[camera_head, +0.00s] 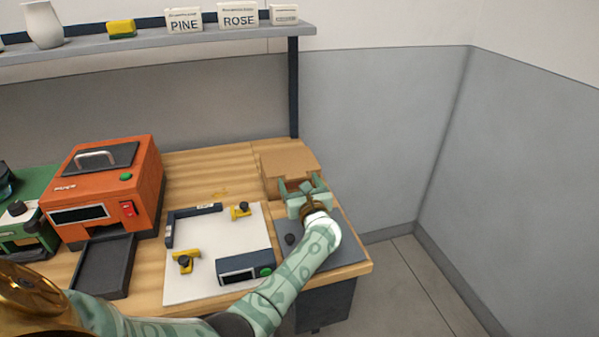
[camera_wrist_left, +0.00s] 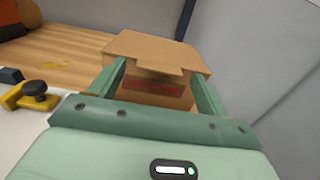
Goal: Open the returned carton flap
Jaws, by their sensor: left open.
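A brown cardboard carton (camera_head: 288,162) sits at the back right corner of the wooden bench. In the left wrist view the carton (camera_wrist_left: 150,48) shows its closed top, with a flap tab (camera_wrist_left: 158,69) hanging over the front face above a dark red label (camera_wrist_left: 152,88). My left gripper (camera_head: 303,185) is at the front of the carton, its green fingers apart. In the left wrist view the gripper's fingers (camera_wrist_left: 160,82) stand on either side of the tab and label; whether they touch the carton I cannot tell. My right gripper is not in view.
A white board (camera_head: 200,255) with yellow clamps (camera_head: 241,210) lies left of my arm. A dark grey pad (camera_head: 345,245) lies under the arm. An orange machine (camera_head: 125,190) with a dark tray stands left. A shelf (camera_head: 200,38) runs above; a grey wall is at right.

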